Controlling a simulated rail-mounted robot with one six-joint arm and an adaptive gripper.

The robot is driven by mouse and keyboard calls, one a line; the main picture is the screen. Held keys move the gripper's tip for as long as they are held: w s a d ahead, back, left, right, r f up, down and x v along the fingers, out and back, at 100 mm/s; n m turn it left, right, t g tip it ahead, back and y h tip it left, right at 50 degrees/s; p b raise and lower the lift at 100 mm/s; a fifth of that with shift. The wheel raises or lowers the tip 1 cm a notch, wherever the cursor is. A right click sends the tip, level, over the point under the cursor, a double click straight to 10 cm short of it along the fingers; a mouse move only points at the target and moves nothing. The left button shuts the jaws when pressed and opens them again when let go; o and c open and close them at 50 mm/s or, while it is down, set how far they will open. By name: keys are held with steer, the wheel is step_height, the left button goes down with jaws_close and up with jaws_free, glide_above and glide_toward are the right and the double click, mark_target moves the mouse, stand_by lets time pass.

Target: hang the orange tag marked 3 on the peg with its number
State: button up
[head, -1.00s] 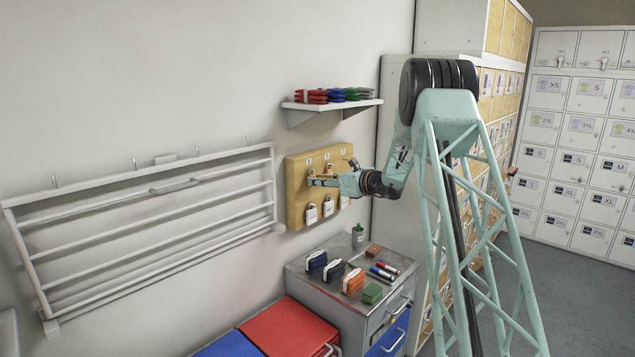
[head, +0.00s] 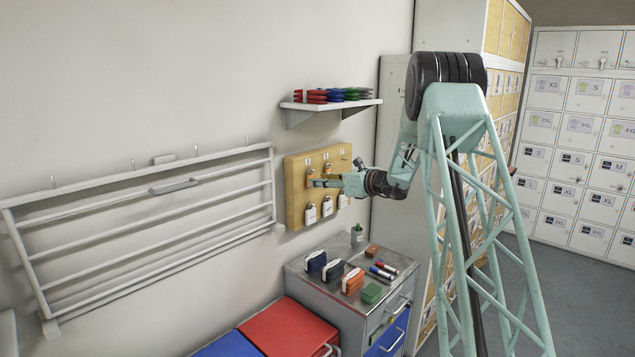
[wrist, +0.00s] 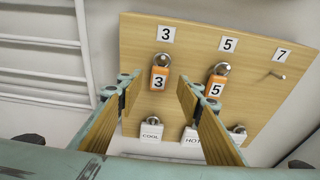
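The orange tag marked 3 (wrist: 159,79) hangs on the peg (wrist: 162,60) under the number 3 label (wrist: 166,34) on the wooden board (wrist: 140,50). My gripper (wrist: 155,92) is open, its two fingers apart on either side of and below the tag, with a visible gap to it on both sides. An orange tag marked 5 (wrist: 215,87) hangs under the number 5 label (wrist: 228,44). The peg (wrist: 277,75) under the 7 label is bare. In the head view my gripper (head: 316,183) is in front of the board (head: 293,200) and partly hides its tags.
White tags reading COOL (wrist: 151,134) and HOT (wrist: 193,140) hang on the lower row, close to my fingers. A white rack (head: 140,210) is on the wall to the left. A shelf (head: 330,104) is above; a cabinet (head: 330,300) with stamps and markers is below.

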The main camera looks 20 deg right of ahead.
steer(key=v, duration=0.9)
steer(key=shift+s, duration=0.35)
steer(key=shift+d, duration=0.1)
